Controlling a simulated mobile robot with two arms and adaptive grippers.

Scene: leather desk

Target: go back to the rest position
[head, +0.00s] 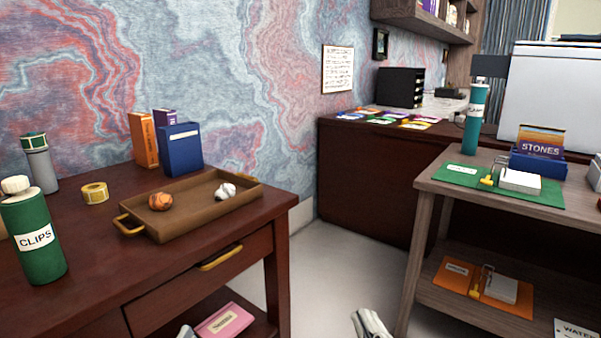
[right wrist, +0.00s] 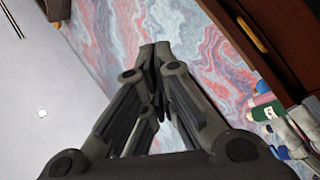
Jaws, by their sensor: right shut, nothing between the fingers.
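My right gripper (head: 370,323) shows at the bottom edge of the head view, over the pale floor between the two desks. In the right wrist view its fingers (right wrist: 155,52) meet at the tips, shut with nothing between them. It is apart from the furniture. A small grey tip at the bottom edge, left of the right gripper, looks like my left gripper (head: 186,331); the rest is out of frame and its jaws cannot be made out.
A dark red desk (head: 90,285) on the left bears a brown tray (head: 200,222) with two balls, a green CLIPS bottle (head: 35,240) and books. A grey wooden table (head: 440,188) stands on the right. The floor (head: 335,265) between them is clear.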

